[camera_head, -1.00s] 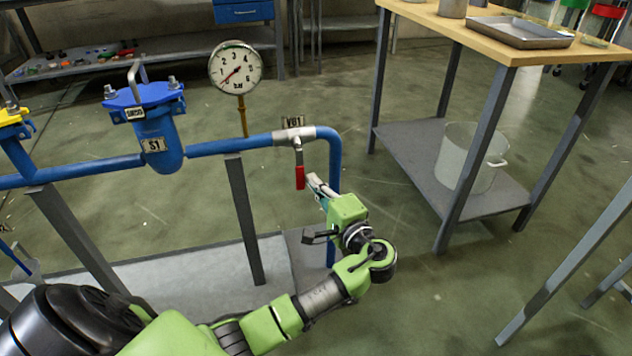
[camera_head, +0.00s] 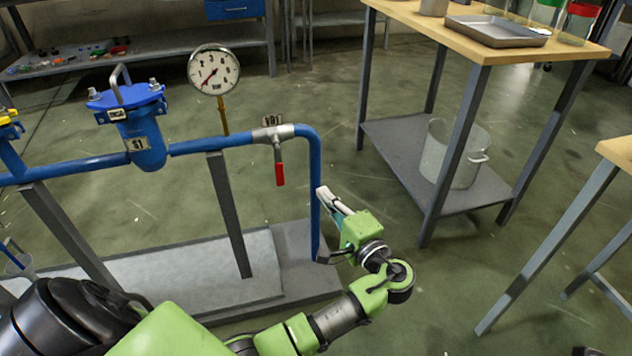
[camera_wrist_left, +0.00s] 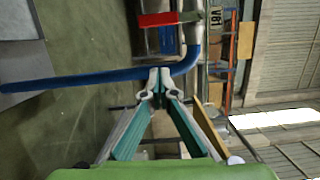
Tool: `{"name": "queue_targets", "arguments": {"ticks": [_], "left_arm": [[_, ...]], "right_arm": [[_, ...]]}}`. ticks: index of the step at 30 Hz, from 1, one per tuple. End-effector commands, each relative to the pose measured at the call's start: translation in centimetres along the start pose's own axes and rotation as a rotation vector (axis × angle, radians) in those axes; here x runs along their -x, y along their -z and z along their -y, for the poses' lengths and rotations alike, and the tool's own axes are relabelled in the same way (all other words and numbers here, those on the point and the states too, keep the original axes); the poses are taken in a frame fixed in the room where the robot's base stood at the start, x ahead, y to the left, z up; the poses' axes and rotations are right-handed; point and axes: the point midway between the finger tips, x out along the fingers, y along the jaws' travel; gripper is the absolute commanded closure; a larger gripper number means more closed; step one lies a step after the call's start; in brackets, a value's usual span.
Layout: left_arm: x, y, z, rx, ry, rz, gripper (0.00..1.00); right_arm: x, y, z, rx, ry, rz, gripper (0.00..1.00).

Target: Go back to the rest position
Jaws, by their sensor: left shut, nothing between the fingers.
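My left gripper (camera_head: 322,193) is shut and empty, just to the right of the blue pipe's vertical leg (camera_head: 315,215). In the left wrist view the fingertips (camera_wrist_left: 158,82) are together with nothing between them, and the blue pipe passes beyond them. The red handle also shows in the left wrist view (camera_wrist_left: 165,19). My right gripper is not in view.
A pressure gauge (camera_head: 214,71) and a blue filter housing (camera_head: 146,140) stand along the pipe at left. A wooden-topped table (camera_head: 425,18) with a metal pot (camera_head: 452,155) on its lower shelf stands at right. Another table (camera_head: 616,150) stands at the right edge. Open floor lies between.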

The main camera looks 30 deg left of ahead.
Motion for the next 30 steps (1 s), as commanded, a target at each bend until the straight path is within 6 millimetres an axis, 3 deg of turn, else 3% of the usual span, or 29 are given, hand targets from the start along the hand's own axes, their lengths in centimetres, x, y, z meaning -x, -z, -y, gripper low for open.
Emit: {"name": "queue_targets", "arguments": {"ticks": [4, 11, 14, 17, 20, 23, 26, 30], "left_arm": [[1.3, 0.0, 0.1, 0.000, 0.000, 0.001, 1.00], [1.6, 0.1, -0.1, 0.001, -0.002, -0.004, 1.00], [1.7, 1.1, -0.7, 0.011, -0.030, -0.061, 1.00], [2.5, 3.6, -2.0, 0.050, -0.099, -0.207, 1.00], [4.8, 7.2, -3.3, 0.135, -0.197, -0.427, 1.00], [8.6, 10.7, -3.2, 0.260, -0.293, -0.665, 1.00], [13.2, 13.0, -1.3, 0.417, -0.369, -0.894, 1.00], [19.6, 13.6, 4.3, 0.684, -0.437, -1.195, 1.00]], "right_arm": [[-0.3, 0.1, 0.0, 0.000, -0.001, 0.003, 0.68], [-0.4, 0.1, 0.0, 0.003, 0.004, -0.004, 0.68], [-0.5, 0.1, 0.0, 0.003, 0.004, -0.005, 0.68], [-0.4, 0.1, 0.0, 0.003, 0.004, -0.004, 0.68], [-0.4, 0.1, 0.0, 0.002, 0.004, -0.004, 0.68], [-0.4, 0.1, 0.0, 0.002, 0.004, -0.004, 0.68], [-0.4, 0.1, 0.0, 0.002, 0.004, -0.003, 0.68], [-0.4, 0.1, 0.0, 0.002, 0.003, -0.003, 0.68]]}}
